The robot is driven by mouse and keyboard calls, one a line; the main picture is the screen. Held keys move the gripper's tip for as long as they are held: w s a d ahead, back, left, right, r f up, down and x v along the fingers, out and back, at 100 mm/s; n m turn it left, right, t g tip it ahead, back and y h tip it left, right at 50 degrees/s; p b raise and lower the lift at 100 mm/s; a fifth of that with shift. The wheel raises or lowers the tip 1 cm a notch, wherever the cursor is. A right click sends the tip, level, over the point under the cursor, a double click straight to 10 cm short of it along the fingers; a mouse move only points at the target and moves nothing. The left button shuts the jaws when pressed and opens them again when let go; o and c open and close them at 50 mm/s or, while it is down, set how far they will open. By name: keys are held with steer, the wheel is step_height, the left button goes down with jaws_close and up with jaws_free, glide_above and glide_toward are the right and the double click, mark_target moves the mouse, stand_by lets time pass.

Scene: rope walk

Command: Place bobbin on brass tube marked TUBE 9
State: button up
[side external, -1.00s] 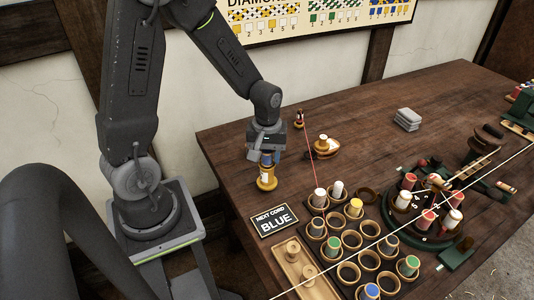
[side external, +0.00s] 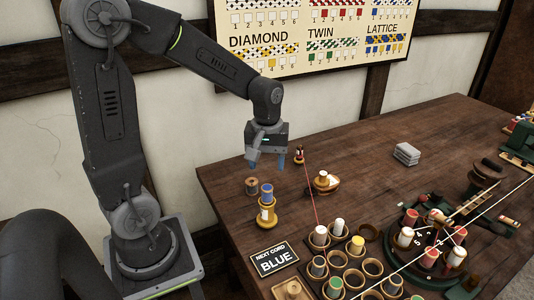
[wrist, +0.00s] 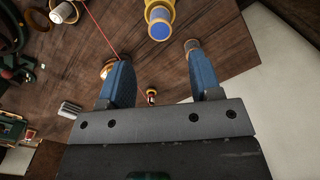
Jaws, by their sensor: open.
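A blue-topped bobbin (side external: 267,194) stands upright on a yellow stand (side external: 267,216) near the table's left edge. In the wrist view its blue top (wrist: 160,31) shows at the top centre. My gripper (side external: 267,164) is open and empty above the bobbin, apart from it. In the wrist view the two blue fingers (wrist: 160,62) are spread wide with nothing between them. Several brass tubes (side external: 373,268) stand in rows at the front right, some holding bobbins. No TUBE 9 mark can be read on them.
A brown spool (side external: 252,186) is beside the yellow stand. A sign reading NEXT CORD BLUE (side external: 273,260) lies in front. A red thread (side external: 311,195) runs to a white bobbin (side external: 320,235). A round holder with bobbins (side external: 432,240) is at the right.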

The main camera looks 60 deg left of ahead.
steer(key=s+d+r+m+t, duration=0.5)
steer(key=s+d+r+m, duration=0.4)
steer(key=s+r+m, duration=0.1)
steer(key=shift+s+d+m+t, duration=0.2)
steer(key=shift+s+m+t, duration=0.15)
steer(key=shift+m, duration=0.25)
stand_by(0.8)
